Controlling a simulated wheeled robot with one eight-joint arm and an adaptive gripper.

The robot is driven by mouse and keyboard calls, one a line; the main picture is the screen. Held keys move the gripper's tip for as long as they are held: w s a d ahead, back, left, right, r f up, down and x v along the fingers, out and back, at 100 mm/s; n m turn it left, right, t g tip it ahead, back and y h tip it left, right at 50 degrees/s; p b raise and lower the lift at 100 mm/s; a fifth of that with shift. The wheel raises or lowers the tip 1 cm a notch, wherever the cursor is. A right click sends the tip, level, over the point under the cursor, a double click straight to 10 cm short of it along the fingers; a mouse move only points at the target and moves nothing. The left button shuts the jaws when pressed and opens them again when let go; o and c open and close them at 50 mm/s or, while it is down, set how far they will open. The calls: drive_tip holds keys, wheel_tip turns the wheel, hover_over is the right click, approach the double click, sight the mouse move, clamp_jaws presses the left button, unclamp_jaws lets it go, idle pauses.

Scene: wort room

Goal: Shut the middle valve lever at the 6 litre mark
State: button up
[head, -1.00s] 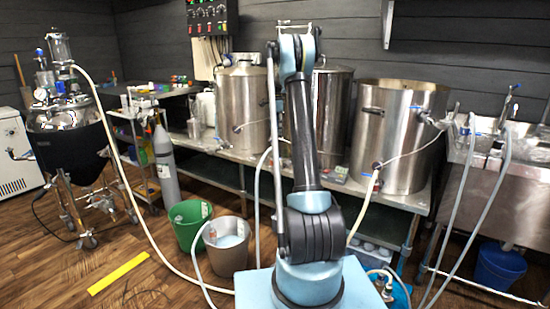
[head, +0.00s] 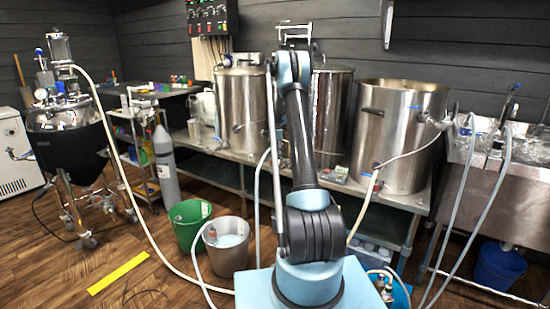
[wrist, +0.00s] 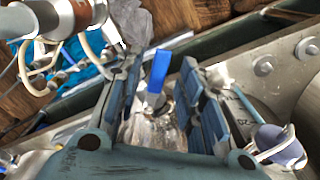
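In the wrist view my gripper (wrist: 160,82) is open. Its two blue-grey fingers stand apart on either side of a flat blue lever handle (wrist: 159,70), with a gap to each finger. A shiny metal valve part (wrist: 155,125) shows below the handle between the fingers. In the head view the middle steel kettle (head: 333,115) stands on the bench, partly behind my arm. My arm hides its valve and my gripper there. I cannot read any litre mark.
Other steel kettles stand left (head: 243,105) and right (head: 392,150) of the middle one on the steel bench (head: 425,197). A pale hose (head: 365,205) hangs at the right kettle. Green (head: 190,228) and grey (head: 228,258) buckets stand on the floor.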

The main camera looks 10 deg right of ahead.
drive_tip(key=shift+f, duration=0.25)
clamp_jaws()
drive_tip(key=shift+w+m, duration=0.65)
drive_tip(key=shift+m, duration=0.35)
unclamp_jaws()
